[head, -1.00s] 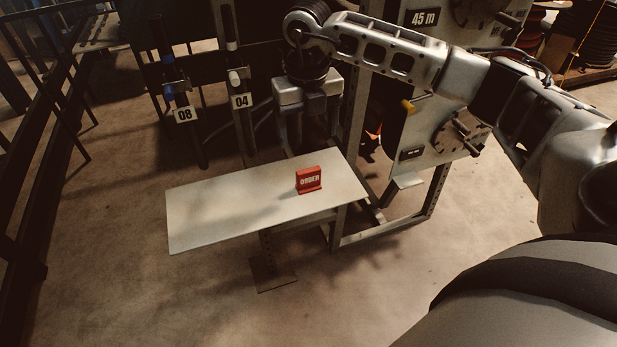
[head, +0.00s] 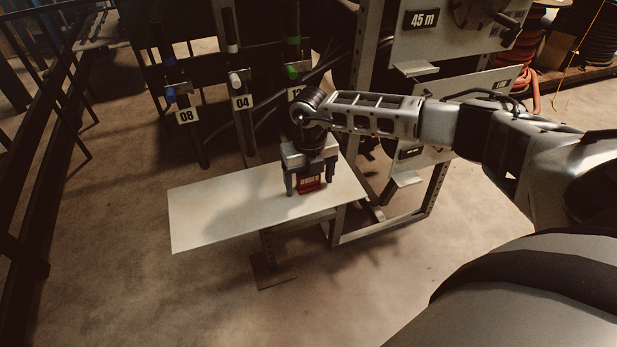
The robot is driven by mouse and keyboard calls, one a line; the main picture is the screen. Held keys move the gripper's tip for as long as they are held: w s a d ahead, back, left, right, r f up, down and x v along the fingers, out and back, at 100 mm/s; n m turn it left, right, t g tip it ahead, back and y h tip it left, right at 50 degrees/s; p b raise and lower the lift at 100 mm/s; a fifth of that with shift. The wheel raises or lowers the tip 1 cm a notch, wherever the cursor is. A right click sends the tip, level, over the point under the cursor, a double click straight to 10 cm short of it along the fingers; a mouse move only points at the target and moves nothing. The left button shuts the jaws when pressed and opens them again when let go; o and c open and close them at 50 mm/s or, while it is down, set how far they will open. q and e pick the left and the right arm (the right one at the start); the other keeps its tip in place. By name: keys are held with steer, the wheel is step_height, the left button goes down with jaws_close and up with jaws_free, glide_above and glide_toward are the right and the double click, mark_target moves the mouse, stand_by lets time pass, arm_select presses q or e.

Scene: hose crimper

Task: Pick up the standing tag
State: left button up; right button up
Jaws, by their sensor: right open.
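The red tag (head: 309,184) with white lettering reading "ORDER" stands upright on the pale table (head: 225,213), toward its right end. My right gripper (head: 309,188) points down over the tag, with one finger on its left and one on its right. The fingers are open, and the gripper's body hides the tag's top. I cannot tell whether either finger touches it. My left gripper is not in view.
Behind the table hang hoses with number plates 08 (head: 186,116) and 04 (head: 243,102). The table's left part is bare.

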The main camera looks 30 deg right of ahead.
steer(key=shift+f, duration=0.2)
steer(key=c, duration=1)
steer(key=shift+r, duration=0.1)
steer(key=shift+c, duration=0.2)
